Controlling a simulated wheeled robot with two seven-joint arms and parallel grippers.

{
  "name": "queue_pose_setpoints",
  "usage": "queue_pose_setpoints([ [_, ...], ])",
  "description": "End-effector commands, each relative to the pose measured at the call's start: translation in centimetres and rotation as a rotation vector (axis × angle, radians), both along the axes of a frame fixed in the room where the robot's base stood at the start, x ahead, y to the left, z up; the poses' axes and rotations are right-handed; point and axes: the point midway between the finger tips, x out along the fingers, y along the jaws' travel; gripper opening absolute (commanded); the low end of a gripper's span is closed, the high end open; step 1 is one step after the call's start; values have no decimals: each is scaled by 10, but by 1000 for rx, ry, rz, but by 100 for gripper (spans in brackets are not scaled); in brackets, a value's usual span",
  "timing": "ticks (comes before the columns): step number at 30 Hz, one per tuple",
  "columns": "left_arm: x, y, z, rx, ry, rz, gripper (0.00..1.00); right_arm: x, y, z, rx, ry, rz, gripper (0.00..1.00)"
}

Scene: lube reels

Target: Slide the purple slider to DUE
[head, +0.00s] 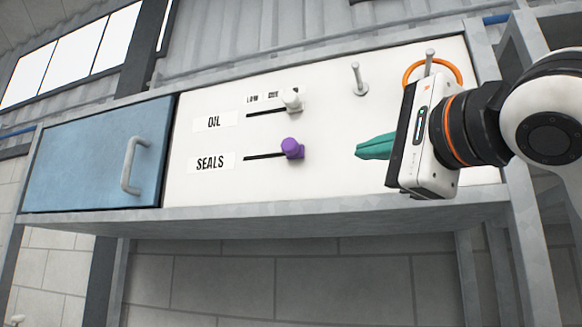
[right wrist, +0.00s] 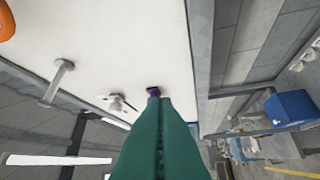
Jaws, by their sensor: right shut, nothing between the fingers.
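The purple slider (head: 292,148) sits at the right end of its slot in the SEALS row (head: 210,162) on the white panel (head: 330,115). It also shows in the right wrist view (right wrist: 153,91), just beyond the fingertips and partly hidden by them. The white slider (head: 291,100) is in the OIL row above, at the right end of its slot. Small labels above it read LOW and a partly covered word that I cannot read surely. My right gripper (head: 360,150) has green fingers, shut and empty, to the right of the purple slider and apart from it. My left gripper is not in view.
A peg (head: 357,78) and another peg with an orange ring (head: 432,72) stick out of the panel's upper right. A blue door (head: 95,155) with a grey handle is at left. A grey frame ledge (head: 300,210) runs below the panel.

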Motion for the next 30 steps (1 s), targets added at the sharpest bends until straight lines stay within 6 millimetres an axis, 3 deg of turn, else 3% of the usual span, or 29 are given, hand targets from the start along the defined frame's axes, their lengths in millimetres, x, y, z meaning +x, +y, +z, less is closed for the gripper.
queue_pose_setpoints([
  [5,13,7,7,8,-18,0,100,7,1,7,0,-4,-13,0],
  [12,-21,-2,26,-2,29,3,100,48,21,18,0,1,-11,0],
  [16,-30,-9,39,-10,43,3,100,73,34,25,0,-1,-10,0],
  [19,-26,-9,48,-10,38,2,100,91,42,28,-1,0,-11,0],
  [25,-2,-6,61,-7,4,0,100,96,68,35,-1,-4,-9,0],
  [30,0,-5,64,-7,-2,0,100,98,76,36,0,-5,-10,0],
])
